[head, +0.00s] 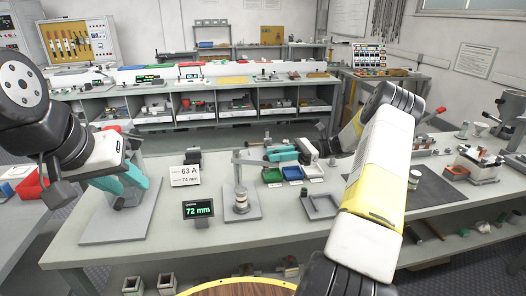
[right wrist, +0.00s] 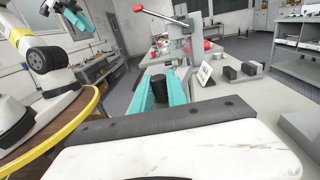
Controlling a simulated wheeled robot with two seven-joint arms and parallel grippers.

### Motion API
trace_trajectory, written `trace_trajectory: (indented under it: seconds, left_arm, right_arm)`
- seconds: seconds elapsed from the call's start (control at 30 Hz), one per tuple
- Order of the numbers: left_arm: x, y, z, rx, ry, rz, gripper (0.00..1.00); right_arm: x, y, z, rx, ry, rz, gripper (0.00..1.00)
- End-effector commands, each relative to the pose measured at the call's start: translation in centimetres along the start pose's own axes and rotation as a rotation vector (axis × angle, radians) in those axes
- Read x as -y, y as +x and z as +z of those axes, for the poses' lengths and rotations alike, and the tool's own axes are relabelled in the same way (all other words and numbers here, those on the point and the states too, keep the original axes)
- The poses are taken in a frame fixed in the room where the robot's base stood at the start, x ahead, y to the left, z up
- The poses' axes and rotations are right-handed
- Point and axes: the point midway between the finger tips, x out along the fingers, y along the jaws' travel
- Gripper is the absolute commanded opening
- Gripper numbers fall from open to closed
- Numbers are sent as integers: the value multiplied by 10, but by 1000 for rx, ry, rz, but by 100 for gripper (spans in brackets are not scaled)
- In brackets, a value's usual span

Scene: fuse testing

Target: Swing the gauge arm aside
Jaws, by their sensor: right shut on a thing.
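In the right wrist view, my right gripper's teal fingers are shut on a black cylindrical piece (right wrist: 158,79), with the grey post (right wrist: 178,50) just beyond. Whether that piece is the arm's knob is hard to tell. My left gripper (head: 122,181) is empty, with its teal fingers apart, above a grey plate.
A display reading 72 mm (head: 198,209) and a card reading 63 A (head: 185,176) stand left of the gauge. The bench front between display and tray is mostly clear.

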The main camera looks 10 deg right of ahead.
Motion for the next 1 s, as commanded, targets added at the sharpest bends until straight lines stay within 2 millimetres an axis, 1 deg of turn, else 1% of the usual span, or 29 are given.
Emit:
trace_trajectory:
  seconds: [0.17,0.2,0.3,0.57,0.67,0.77,1.0]
  left_arm:
    - [0,0,0,0,0,0,36]
    - [0,0,0,0,0,0,36]
    - [0,0,0,0,0,0,36]
    - [0,0,0,0,0,0,36]
    - [0,0,0,0,0,0,36]
    - [0,0,0,0,0,0,36]
    - [0,0,0,0,0,0,36]
  right_arm:
    - [2,-1,1,-2,-3,-8,0]
    - [2,-1,1,-2,-3,-8,22]
    - [2,-1,1,-2,-3,-8,40]
    - [2,0,0,-1,-2,-5,40]
    - [2,-4,0,-1,-2,-5,40]
    - [2,-15,0,-2,-2,-7,40]
    - [2,-57,0,-2,-3,-7,40]
